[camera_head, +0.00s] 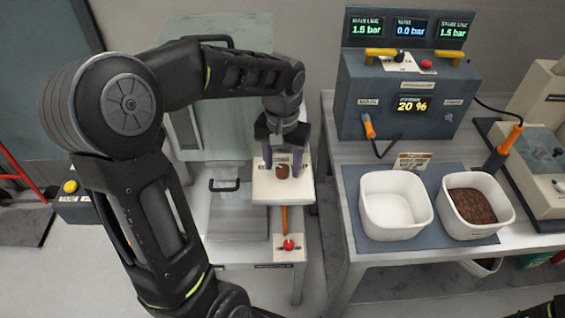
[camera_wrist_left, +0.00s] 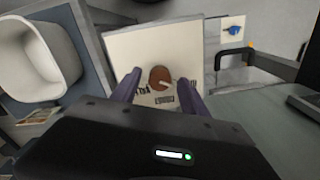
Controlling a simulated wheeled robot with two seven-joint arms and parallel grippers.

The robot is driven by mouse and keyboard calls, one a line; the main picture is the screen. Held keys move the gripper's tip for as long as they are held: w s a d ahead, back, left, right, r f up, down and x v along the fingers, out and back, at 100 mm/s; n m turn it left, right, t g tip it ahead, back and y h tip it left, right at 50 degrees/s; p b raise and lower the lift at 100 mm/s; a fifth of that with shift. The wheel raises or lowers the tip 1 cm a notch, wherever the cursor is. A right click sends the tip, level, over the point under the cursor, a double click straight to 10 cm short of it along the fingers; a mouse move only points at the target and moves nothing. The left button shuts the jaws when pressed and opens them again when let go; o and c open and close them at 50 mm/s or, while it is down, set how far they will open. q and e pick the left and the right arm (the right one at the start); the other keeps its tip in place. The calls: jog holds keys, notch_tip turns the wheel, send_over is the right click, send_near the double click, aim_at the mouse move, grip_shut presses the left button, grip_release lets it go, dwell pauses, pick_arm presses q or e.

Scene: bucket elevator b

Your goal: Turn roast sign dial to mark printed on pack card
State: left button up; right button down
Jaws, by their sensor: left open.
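The roast sign dial (camera_head: 283,171) is a round brown knob with a pale pointer on a white panel (camera_head: 268,192). In the left wrist view the dial (camera_wrist_left: 159,77) has its pointer towards the lower right, with small dark marks below it. My left gripper (camera_head: 284,158) is open, its purple fingers on either side of the dial; I cannot tell whether they touch it. A small printed card (camera_head: 413,161) stands behind the white tubs; its print is too small to read, and I cannot tell if it is the pack card.
A table on the right holds a blue mat (camera_head: 350,184), an empty white tub (camera_head: 396,204), a tub of brown beans (camera_head: 476,204) and a grey control box (camera_head: 410,95) reading 20 %.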

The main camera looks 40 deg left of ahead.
pick_arm(q)
jog(key=shift+f, duration=0.3)
grip_shut()
dwell(0.4)
